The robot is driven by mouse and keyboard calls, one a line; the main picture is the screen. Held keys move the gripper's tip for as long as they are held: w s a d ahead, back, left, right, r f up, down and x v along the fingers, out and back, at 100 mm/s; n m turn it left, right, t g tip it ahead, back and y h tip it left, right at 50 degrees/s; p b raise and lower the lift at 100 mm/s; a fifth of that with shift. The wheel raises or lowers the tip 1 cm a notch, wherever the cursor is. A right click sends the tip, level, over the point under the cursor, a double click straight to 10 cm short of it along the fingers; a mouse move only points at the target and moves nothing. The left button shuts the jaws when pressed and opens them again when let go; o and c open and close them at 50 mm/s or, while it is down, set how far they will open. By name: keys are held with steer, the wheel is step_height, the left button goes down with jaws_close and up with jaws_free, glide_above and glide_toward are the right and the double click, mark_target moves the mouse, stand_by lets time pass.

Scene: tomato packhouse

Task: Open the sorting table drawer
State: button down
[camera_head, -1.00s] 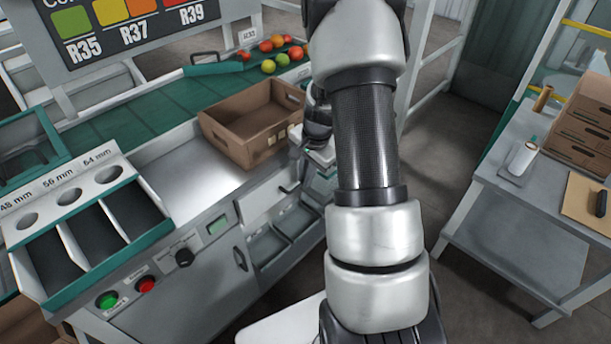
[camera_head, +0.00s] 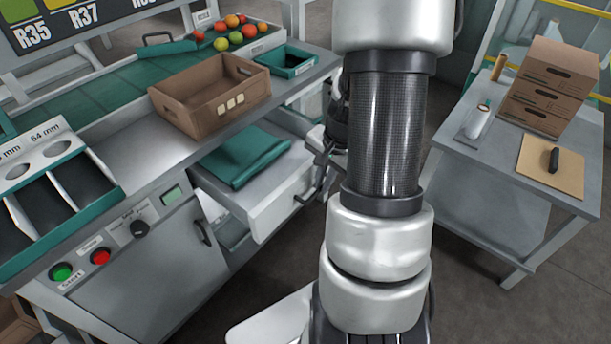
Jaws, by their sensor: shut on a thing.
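The sorting table (camera_head: 150,160) has its drawer (camera_head: 272,212) pulled out to the right, below the cardboard box on the tabletop. A folded teal cloth (camera_head: 243,157) lies in the drawer. The dark drawer handle (camera_head: 306,194) is on the drawer's front face. My gripper (camera_head: 318,180) is at this handle and shut on it, partly hidden behind my own arm. The exact finger contact is small and hard to make out.
An empty cardboard box (camera_head: 212,98) stands on the table. A side table (camera_head: 500,160) with stacked boxes (camera_head: 548,88) stands at the right. Open floor lies between.

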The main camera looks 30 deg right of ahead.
steer(key=shift+s+d+b, duration=0.15)
steer(key=shift+s+d, duration=0.05)
steer(key=shift+s, duration=0.45)
steer(key=shift+s+d+b, duration=0.15)
steer(key=shift+s+d, duration=0.1)
steer(key=shift+s, duration=0.35)
steer(key=shift+s+d+b, duration=0.15)
steer(key=shift+s+d, duration=0.05)
steer(key=shift+s, duration=0.45)
steer(key=c, duration=1.8)
jaws_free()
steer(key=shift+c, duration=0.2)
steer(key=s+r+p, duration=0.1)
steer(key=r+p, duration=0.1)
steer(key=r, duration=0.6)
steer(key=s+d+r+p, duration=0.1)
steer(key=s+r+p, duration=0.1)
steer(key=r, duration=0.7)
steer(key=shift+p, duration=0.6)
steer(key=shift+s+d, duration=0.1)
